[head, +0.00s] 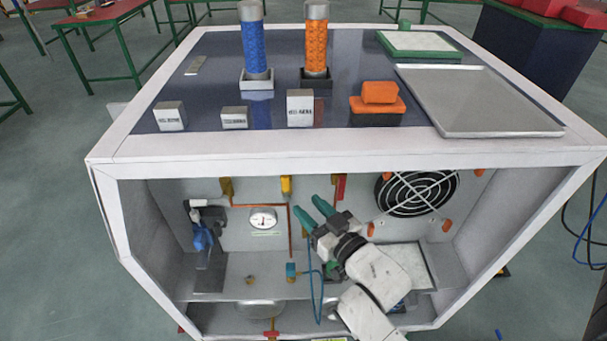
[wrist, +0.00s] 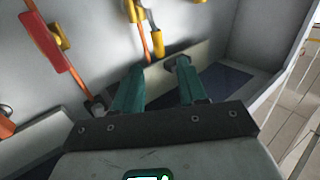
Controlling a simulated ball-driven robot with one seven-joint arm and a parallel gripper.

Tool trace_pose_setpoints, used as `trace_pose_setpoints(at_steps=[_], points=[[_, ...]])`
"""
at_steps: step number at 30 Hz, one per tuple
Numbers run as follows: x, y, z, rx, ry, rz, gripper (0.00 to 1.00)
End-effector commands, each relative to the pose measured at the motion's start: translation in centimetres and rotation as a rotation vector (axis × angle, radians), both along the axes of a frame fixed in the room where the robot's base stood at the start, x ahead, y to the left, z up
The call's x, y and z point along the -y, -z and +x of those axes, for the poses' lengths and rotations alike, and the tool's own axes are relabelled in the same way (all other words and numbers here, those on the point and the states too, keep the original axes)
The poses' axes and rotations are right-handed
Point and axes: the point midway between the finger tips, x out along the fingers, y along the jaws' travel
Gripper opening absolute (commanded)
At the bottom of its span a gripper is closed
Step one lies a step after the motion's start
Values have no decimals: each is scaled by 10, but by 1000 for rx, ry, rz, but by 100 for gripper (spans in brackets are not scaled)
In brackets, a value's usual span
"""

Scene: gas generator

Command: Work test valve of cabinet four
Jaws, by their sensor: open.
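My gripper (head: 312,211) reaches into the open front of the white cabinet (head: 350,150), its teal fingers apart and nothing between them. It also shows open in the wrist view (wrist: 160,66). On the back wall are a yellow handle (head: 286,185) left of and above the fingertips, and a red handle (head: 340,187) right of and above them. The wrist view shows a red handle (wrist: 47,42) and a yellow fitting (wrist: 157,47) on a copper pipe beyond the fingertips. I cannot tell which one is the test valve, and no cabinet number is readable.
A round gauge (head: 263,219) and copper pipe are left of my gripper. A fan (head: 416,193) is to its right. A blue fitting (head: 202,238) hangs at the left wall. Blue and orange cylinders (head: 316,45) stand on top. The cabinet's side walls and top edge bound the opening.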

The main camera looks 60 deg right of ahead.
Motion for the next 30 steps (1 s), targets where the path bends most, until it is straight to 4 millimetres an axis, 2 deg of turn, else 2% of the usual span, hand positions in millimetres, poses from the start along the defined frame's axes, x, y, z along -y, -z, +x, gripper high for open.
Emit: trace_pose_setpoints(at_steps=[7, 15, 21, 30], points=[[6, -5, 17, 20, 0, -7, 42], [21, -6, 63, 19, -1, -7, 42], [29, -5, 90, 17, -2, -7, 42], [34, -3, 103, 16, -1, -5, 42]])
